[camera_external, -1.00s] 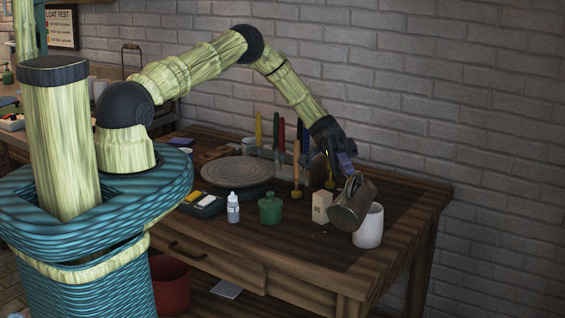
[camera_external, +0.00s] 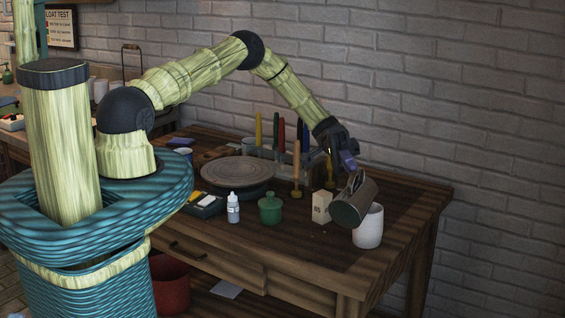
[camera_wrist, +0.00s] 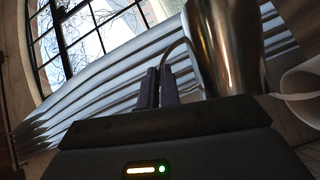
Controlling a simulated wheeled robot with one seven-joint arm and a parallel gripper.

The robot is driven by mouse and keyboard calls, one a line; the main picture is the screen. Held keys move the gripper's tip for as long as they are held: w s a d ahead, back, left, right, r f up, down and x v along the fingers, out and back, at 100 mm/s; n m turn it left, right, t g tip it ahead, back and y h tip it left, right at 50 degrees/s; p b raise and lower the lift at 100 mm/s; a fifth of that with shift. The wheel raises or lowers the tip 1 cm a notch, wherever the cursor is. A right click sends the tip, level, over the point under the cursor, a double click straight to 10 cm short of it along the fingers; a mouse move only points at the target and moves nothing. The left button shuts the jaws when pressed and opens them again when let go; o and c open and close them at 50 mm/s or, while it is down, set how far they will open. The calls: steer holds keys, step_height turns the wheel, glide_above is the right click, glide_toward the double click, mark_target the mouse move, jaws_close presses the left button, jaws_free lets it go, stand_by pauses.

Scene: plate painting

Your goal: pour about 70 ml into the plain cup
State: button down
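A grey metal jug (camera_external: 354,203) hangs tilted in the air over the plain white cup (camera_external: 368,229). My gripper (camera_external: 348,162) is shut on the jug's handle. In the wrist view the gripper fingers (camera_wrist: 157,88) meet at the handle, beside the shiny jug body (camera_wrist: 226,45). The white cup (camera_wrist: 302,88) shows partly at the right edge there. The cup stands upright near the table's right front. The jug's lower end overlaps the cup's rim in the external view. I cannot see any liquid or the cup's inside.
A small cream carton (camera_external: 321,207) stands just left of the jug. A green lidded jar (camera_external: 270,209), a white bottle (camera_external: 233,208) and a round turntable (camera_external: 237,171) lie further left. Upright brushes (camera_external: 297,165) stand behind. The table (camera_external: 412,205) is clear right of the cup.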

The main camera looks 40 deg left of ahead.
steer(key=shift+w+r+n+g+h+b, duration=0.25)
steer(key=shift+w+n+g+h+b, duration=0.15)
steer(key=shift+w+b, duration=0.65)
stand_by(0.7)
steer(key=shift+s+f+b, duration=0.1)
steer(key=shift+f+b, duration=0.1)
steer(key=shift+b, duration=0.6)
steer(key=shift+r, duration=0.1)
steer(key=shift+s+r+p, duration=0.15)
steer(key=shift+r+p, duration=0.2)
steer(key=shift+p, duration=0.35)
steer(key=m+t+y+p, duration=0.1)
steer(key=m+p, duration=0.1)
steer(key=p, duration=0.2)
glide_above(339, 195)
steer(key=w, duration=0.2)
steer(key=shift+f, duration=0.75)
steer(key=shift+s+d+f+t+b, duration=0.1)
steer(key=shift+s+f+t+b, duration=0.1)
steer(key=shift+t+b, duration=0.15)
steer(key=shift+s+f+m+t+y, duration=0.5)
steer(key=shift+s+f+m+t, duration=0.1)
steer(key=shift+s+f+t, duration=0.15)
steer(key=shift+s+f+b, duration=0.1)
steer(key=shift+s+b, duration=0.05)
steer(key=shift+b, duration=0.25)
